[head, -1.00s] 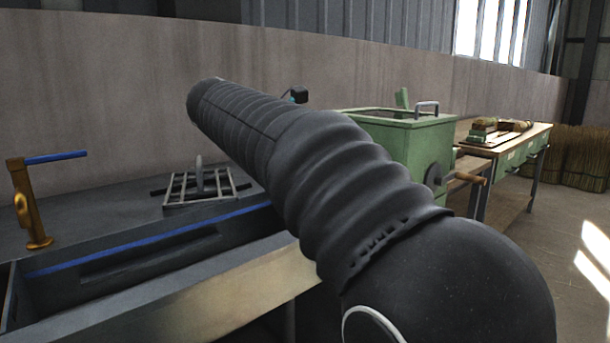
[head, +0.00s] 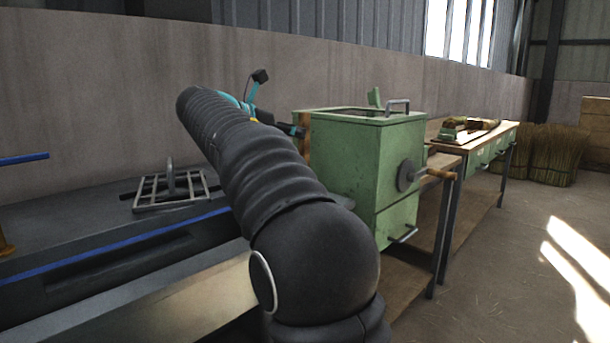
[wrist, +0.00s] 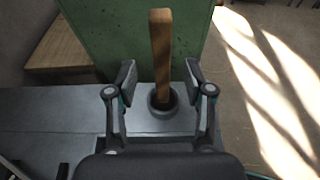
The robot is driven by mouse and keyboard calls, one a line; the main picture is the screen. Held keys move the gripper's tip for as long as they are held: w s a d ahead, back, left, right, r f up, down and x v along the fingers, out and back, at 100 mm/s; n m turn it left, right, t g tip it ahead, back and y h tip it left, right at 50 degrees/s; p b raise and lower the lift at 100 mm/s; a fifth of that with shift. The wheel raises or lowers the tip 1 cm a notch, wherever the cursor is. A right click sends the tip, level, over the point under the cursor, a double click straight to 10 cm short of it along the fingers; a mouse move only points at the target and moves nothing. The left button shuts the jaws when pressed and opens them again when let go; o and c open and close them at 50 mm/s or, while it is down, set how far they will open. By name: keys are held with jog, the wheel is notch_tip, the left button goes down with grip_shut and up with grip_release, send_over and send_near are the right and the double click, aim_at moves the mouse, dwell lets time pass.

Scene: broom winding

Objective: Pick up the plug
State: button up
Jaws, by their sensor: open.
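The plug (wrist: 161,50) appears to be the upright wooden stick in the wrist view. Its lower end stands in a dark round collar (wrist: 162,101) on the grey surface. My gripper (wrist: 161,84) is open, with one finger to the left and one to the right of the stick. Gaps show on both sides, and I cannot tell how far the fingertips are above or in front of it. In the head view, the wooden stick (head: 304,135) shows partly beside the green box, and my gripper (head: 296,130) is beside it, mostly hidden by my arm.
A green box (head: 350,155) with a crank handle (head: 438,174) stands close behind the stick. A grey metal grid (head: 170,190) lies on the dark bench to the left. A wooden table (head: 480,145) stands farther right. The floor (head: 510,240) at right is open.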

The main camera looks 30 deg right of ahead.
aim_at(304, 155)
jog(key=shift+b+x, duration=0.35)
jog(key=shift+x, duration=2.4)
jog(key=shift+s+r, duration=0.1)
grip_shut()
